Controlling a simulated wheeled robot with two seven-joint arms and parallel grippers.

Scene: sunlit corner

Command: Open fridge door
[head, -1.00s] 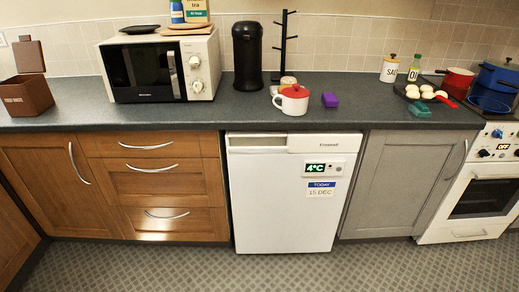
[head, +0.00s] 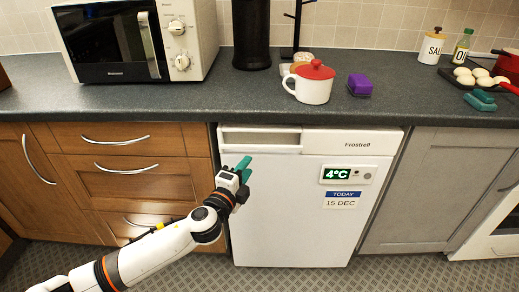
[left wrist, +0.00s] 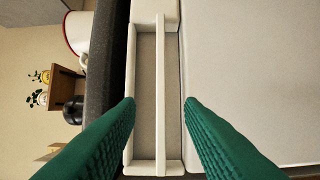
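The white fridge (head: 300,215) stands under the counter, its door shut, with a 4°C display and a date label on the front. Its recessed handle (head: 260,139) is at the top left of the door. My left gripper (head: 243,165) is in front of the door, just below the handle's left part. In the left wrist view, its two green fingers (left wrist: 160,115) are spread apart, with the handle bar (left wrist: 160,80) running between them. Nothing shows gripped, and I cannot tell whether the fingers touch the door. My right gripper is not in view.
Wooden drawers (head: 125,170) are left of the fridge and a grey cabinet (head: 430,190) is right of it. On the counter (head: 210,105) above are a microwave (head: 135,40), a red-lidded mug (head: 311,84) and a purple block (head: 360,85). The patterned floor in front is bare.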

